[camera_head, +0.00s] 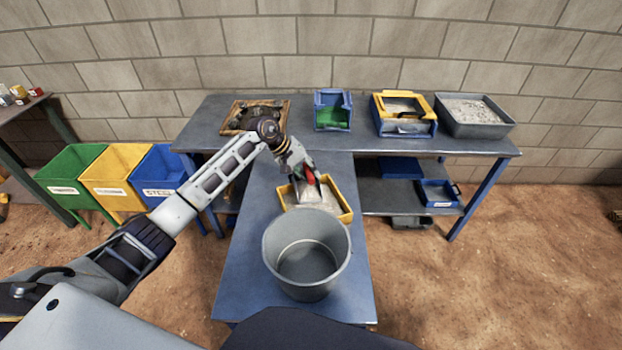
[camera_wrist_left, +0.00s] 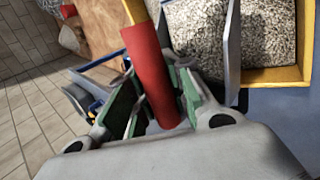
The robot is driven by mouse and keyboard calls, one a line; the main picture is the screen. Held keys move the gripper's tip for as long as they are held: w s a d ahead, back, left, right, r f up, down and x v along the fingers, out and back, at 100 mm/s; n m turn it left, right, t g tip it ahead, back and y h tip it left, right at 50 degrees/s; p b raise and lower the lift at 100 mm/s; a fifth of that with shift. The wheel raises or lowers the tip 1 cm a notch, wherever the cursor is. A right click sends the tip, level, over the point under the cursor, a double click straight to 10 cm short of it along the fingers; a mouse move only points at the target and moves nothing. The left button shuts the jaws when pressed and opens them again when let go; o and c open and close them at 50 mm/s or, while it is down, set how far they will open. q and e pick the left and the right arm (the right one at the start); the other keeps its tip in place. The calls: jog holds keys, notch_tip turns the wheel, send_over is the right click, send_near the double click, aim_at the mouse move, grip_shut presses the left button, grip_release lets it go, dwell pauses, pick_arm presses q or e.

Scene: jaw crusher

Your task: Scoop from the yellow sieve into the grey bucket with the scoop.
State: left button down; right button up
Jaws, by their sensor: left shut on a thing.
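The yellow sieve (camera_head: 344,206) stands on the near table with grey granular material in it. It also shows at the upper right of the left wrist view (camera_wrist_left: 288,76). The grey bucket (camera_head: 307,258) stands in front of it, nearer to me, and its visible inside looks empty. My left gripper (camera_head: 308,177) is over the back part of the sieve, shut on the red handle of the scoop (camera_wrist_left: 150,75). The scoop's grey metal part (camera_wrist_left: 222,35) shows beside the granular material; I cannot tell whether it touches it or carries any. My right gripper is not in view.
On the back table stand a wooden-framed tray (camera_head: 238,107), a blue and green box (camera_head: 332,110), a yellow and blue box (camera_head: 404,114) and a grey tray of gravel (camera_head: 474,115). Green, yellow and blue bins (camera_head: 120,178) stand at the left. The near table's front (camera_head: 240,290) is clear beside the bucket.

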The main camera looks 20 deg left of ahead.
pick_arm(q)
jog(key=shift+w+a+r, duration=0.1)
jog(key=shift+w+r, duration=0.1)
jog(key=shift+r, duration=0.7)
jog(key=shift+w+a+r, duration=0.1)
jog(key=shift+w+r, duration=0.05)
jog(key=shift+r, duration=0.7)
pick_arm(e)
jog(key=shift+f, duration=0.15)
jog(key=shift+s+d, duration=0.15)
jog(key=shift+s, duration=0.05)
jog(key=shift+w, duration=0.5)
pick_arm(q)
jog(key=shift+r, duration=0.1)
